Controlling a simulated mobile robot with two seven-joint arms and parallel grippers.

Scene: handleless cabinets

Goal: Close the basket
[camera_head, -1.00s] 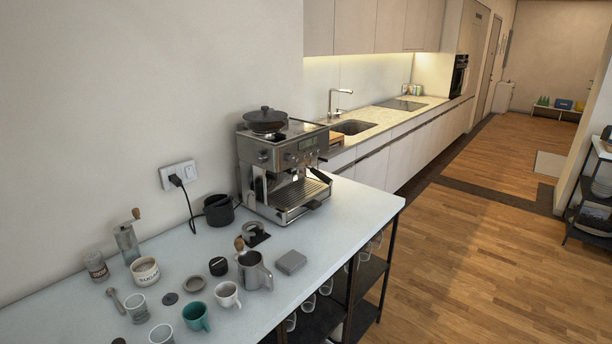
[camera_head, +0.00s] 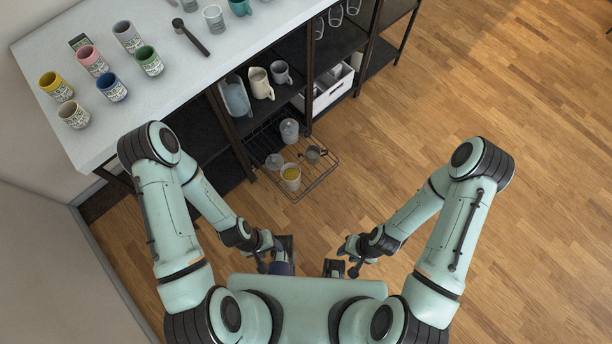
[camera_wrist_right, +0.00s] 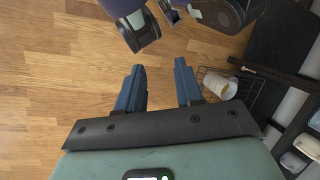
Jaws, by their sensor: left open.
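The basket (camera_head: 319,181) is a dark wire pull-out at the bottom of the shelf unit in the head view. The basket (camera_wrist_right: 250,83) is partly visible there too.
The white tabletop (camera_head: 155,110) above bears several coloured cups. The shelves hold a white bin (camera_head: 333,90) and pitchers, including a cream one (camera_head: 260,83). The wooden floor (camera_head: 440,110) to the right is clear. A wall stands at the left.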

